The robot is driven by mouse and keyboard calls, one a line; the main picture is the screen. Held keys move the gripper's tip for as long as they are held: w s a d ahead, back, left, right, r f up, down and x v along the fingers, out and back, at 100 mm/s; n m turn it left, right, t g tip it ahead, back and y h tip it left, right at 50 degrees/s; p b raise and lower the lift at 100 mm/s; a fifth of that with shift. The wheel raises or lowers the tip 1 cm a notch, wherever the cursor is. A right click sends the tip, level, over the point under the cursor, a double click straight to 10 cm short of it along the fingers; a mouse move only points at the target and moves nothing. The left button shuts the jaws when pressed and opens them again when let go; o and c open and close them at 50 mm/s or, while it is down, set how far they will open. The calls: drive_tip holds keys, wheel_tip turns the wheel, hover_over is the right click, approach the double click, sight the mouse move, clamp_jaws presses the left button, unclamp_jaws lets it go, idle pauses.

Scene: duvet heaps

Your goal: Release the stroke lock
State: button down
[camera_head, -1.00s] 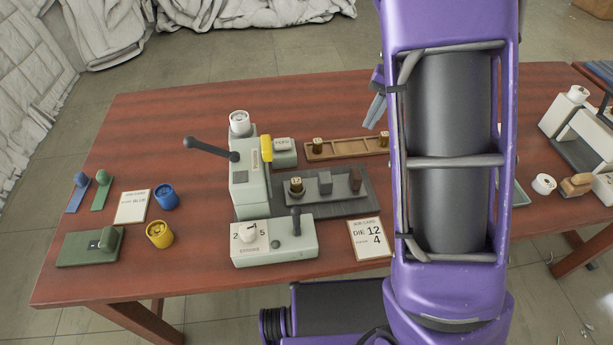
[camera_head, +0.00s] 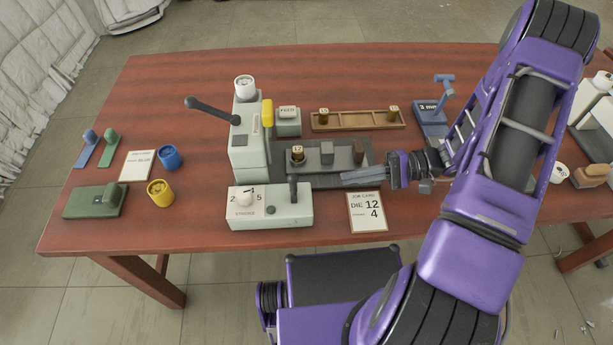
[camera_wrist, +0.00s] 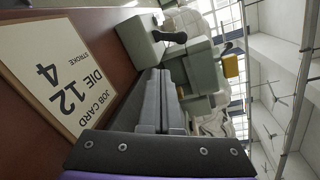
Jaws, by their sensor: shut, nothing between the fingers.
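The grey stroke box (camera_head: 272,217) stands at the table's front, in front of the press (camera_head: 247,140). On its top are a white dial (camera_head: 244,198) on a plate marked STROKE and a dark upright lever (camera_head: 293,188). In the wrist view the box (camera_wrist: 135,42) and its lever (camera_wrist: 170,37) lie ahead, beyond the fingertips. My gripper (camera_head: 344,179) is shut and empty, to the right of the box, pointing left and apart from the lever. Its closed fingers also show in the wrist view (camera_wrist: 165,85).
A job card (camera_head: 367,211) reading DIE 12, STROKE 4 lies below the fingers. The press has a long dark handle (camera_head: 210,110) and a yellow part (camera_head: 267,113). Behind my gripper stand a die tray (camera_head: 358,127) and a blue 3 mm stand (camera_head: 430,118).

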sight(308, 184)
drive_tip(key=shift+a+r+t+y, duration=0.15)
drive_tip(key=shift+r+t+y, duration=0.35)
drive_tip(key=shift+y, duration=0.3)
drive_tip(key=a, duration=1)
drive_tip(key=shift+w, duration=0.2)
